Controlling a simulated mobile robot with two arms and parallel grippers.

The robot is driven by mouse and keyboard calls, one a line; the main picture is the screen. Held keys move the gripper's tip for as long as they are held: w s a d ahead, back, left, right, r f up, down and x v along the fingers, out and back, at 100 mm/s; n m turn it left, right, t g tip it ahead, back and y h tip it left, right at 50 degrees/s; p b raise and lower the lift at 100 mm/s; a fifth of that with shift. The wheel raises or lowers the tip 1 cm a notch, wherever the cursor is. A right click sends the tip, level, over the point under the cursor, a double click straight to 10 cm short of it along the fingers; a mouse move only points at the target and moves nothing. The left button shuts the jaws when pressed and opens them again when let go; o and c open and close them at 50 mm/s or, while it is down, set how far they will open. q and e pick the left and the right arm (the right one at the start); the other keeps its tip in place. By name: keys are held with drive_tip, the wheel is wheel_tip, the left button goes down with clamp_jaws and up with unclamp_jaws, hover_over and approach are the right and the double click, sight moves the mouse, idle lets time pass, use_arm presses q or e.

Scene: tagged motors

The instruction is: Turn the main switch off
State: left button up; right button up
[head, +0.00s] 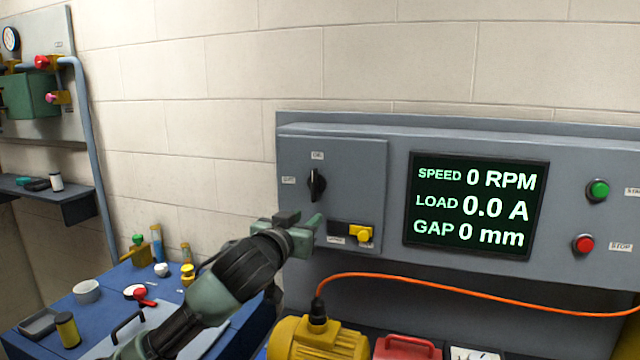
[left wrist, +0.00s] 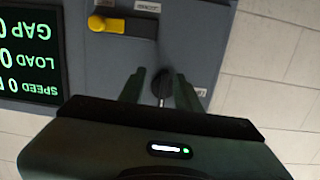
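The main switch (head: 316,184) is a black rotary knob on the grey control box, its handle upright towards the label above it. A second label sits to its left; the lettering is too small to read surely. My left gripper (head: 303,221) is open and empty, just in front of and below the knob in the head view. In the left wrist view, which is turned over, the switch (left wrist: 162,86) shows between the two spread fingers (left wrist: 160,90). I cannot tell how far the tips are from it. My right gripper is out of view.
A yellow latch (head: 361,234) sits below the switch. The display (head: 475,204) reads 0 RPM, 0.0 A and 0 mm. Green (head: 598,190) and red (head: 583,243) buttons are at right. A yellow motor (head: 316,338) with an orange cable (head: 430,280) stands below.

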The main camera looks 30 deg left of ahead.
use_arm(q)
approach(313, 186)
drive_tip(key=w+f, duration=0.1)
drive_tip(key=w, duration=0.1)
drive_tip(key=w+p, duration=0.1)
drive_tip(key=w+a+r+p, duration=0.1)
drive_tip(key=shift+w+n+t+y, duration=0.25)
drive_tip(key=shift+n+t+y, duration=0.05)
drive_tip(key=shift+t, duration=0.1)
drive_tip(key=x, duration=0.1)
drive_tip(key=p+x, duration=0.1)
drive_tip(key=x, duration=0.2)
drive_tip(key=shift+f, duration=0.35)
drive_tip(key=shift+w+p, duration=0.35)
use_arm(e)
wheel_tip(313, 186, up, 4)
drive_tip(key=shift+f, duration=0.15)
use_arm(q)
drive_tip(key=shift+f, duration=0.1)
clamp_jaws()
